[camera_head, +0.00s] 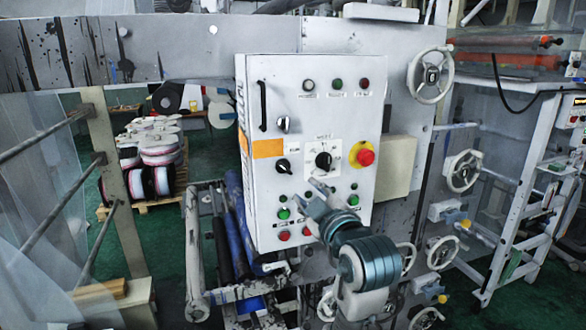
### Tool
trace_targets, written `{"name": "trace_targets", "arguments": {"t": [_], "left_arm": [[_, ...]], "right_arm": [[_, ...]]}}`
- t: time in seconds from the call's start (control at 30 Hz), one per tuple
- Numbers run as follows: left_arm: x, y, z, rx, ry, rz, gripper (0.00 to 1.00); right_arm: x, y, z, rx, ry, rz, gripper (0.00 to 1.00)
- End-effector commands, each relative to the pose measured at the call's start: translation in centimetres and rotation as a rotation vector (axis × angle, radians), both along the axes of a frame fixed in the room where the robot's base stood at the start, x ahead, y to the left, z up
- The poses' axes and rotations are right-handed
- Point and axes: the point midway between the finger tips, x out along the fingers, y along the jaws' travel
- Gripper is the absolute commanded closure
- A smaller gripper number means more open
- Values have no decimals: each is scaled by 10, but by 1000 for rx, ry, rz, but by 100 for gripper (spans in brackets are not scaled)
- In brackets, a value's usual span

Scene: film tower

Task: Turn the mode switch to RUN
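The mode switch (323,160) is a black rotary knob on a white square plate, on the front of a light grey control box (262,205). The lettering around it is too small to read. The gripper and arm hide some of the lower buttons.
A red emergency button (364,157) on yellow sits right of the switch, and a smaller black knob (283,166) to its left. Green and red buttons lie below. A black door handle (263,105) is at upper left. A handwheel (430,75) stands right of the box.

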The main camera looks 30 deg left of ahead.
Motion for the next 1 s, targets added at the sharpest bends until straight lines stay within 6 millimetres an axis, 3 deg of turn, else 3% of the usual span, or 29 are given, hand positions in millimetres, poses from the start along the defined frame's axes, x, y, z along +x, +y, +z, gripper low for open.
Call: {"name": "trace_targets", "arguments": {"t": [0.2, 0.5, 0.93, 0.97, 1.0], "left_arm": [[33, 43, 4, 1, 3, 5, 65], [70, 83, 2, 4, 3, 1, 65], [78, 92, 0, 2, 0, -1, 65], [78, 92, 1, 2, 0, -1, 67], [78, 92, 0, 2, 1, -1, 77]], "right_arm": [[2, 0, 20, 0, -3, 0, 100], [0, -1, 36, -1, -1, 0, 100], [0, -1, 39, -1, 0, 0, 100], [0, -1, 39, -1, 0, 0, 100], [0, -1, 39, -1, 0, 0, 100]]}}
